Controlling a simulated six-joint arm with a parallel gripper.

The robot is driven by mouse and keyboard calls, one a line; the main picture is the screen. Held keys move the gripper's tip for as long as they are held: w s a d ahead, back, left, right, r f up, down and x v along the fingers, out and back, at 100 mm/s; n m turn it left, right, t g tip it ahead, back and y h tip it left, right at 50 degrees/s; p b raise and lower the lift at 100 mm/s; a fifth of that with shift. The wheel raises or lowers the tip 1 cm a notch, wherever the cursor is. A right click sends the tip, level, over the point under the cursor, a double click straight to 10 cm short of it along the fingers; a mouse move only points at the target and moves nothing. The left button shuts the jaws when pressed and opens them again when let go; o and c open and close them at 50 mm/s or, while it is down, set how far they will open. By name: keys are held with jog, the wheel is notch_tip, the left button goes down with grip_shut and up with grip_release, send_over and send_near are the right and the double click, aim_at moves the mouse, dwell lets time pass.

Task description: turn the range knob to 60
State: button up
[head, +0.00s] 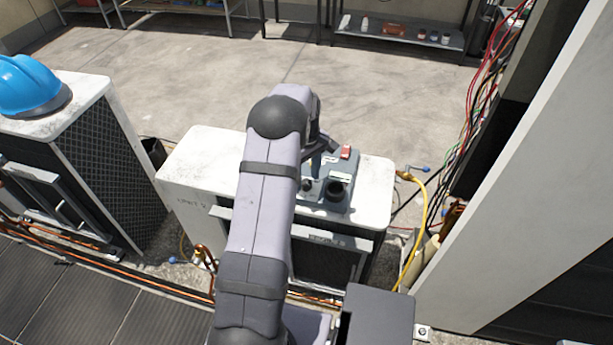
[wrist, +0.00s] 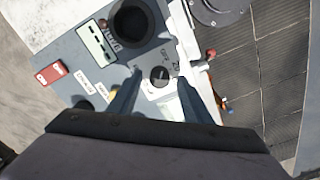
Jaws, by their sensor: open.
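A blue-grey instrument box (head: 346,170) lies on top of the white middle condenser unit; its panel also fills much of the wrist view (wrist: 72,52). The range knob (wrist: 158,82) is a small round dial with a dark mark on a pale plate. Small printed figures beside it are too blurred to read surely. My gripper (wrist: 158,74) is open, with one finger to each side of the knob in the picture. I cannot tell whether the fingers touch it. In the head view my arm hides most of the gripper and the knob.
The box carries a black round socket (wrist: 132,22), a red rocker switch (wrist: 50,74) and a pale green display (wrist: 96,42). A yellow hose (head: 421,230) runs right of the unit (head: 376,180). A blue hard hat (head: 28,86) sits on the left unit.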

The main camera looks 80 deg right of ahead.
jog(key=shift+f, duration=0.55)
jog(key=c, duration=1.1)
jog(key=shift+o, duration=0.2)
